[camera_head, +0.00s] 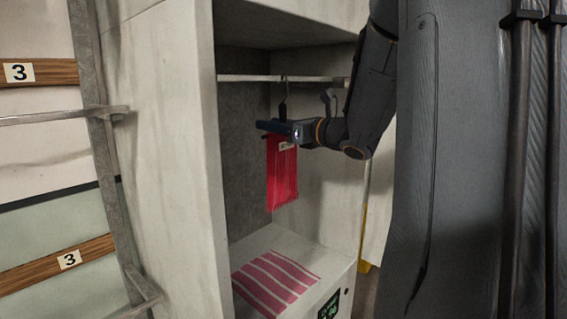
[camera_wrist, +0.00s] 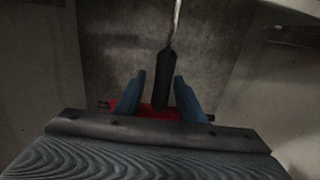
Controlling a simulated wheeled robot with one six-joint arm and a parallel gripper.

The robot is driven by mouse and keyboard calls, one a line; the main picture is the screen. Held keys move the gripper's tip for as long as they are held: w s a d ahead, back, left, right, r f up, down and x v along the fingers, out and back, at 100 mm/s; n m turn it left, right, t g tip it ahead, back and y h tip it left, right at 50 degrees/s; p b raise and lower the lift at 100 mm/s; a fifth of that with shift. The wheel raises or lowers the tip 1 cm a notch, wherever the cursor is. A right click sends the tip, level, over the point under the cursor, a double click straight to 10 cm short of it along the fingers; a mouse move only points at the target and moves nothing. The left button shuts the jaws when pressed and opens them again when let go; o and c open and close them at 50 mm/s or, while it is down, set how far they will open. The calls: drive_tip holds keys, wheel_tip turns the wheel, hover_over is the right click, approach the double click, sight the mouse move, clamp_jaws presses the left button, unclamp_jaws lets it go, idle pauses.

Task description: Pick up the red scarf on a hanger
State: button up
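The red scarf (camera_head: 282,178) hangs on a dark hanger (camera_head: 283,103) from a pale rail inside a cabinet. My gripper (camera_head: 268,128) is at the hanger just above the scarf in the head view. In the wrist view my gripper (camera_wrist: 160,92) shows two blue fingers apart, with the dark hanger stem (camera_wrist: 163,75) between them. A gap shows on both sides of the stem. Only a strip of the red scarf (camera_wrist: 150,112) shows behind the fingers; the rest is hidden by my gripper.
The rail (camera_head: 245,78) crosses the cabinet near its top. The cabinet's left wall (camera_head: 170,150) and right wall are close to my arm. Pink stripes (camera_head: 277,282) mark the cabinet floor. A rack with boards numbered 3 (camera_head: 40,72) stands at the left.

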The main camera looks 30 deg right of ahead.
drive_tip(key=shift+w+a, duration=0.1)
drive_tip(key=shift+w, duration=0.25)
drive_tip(key=shift+c, duration=0.2)
clamp_jaws()
drive_tip(key=shift+r, duration=0.1)
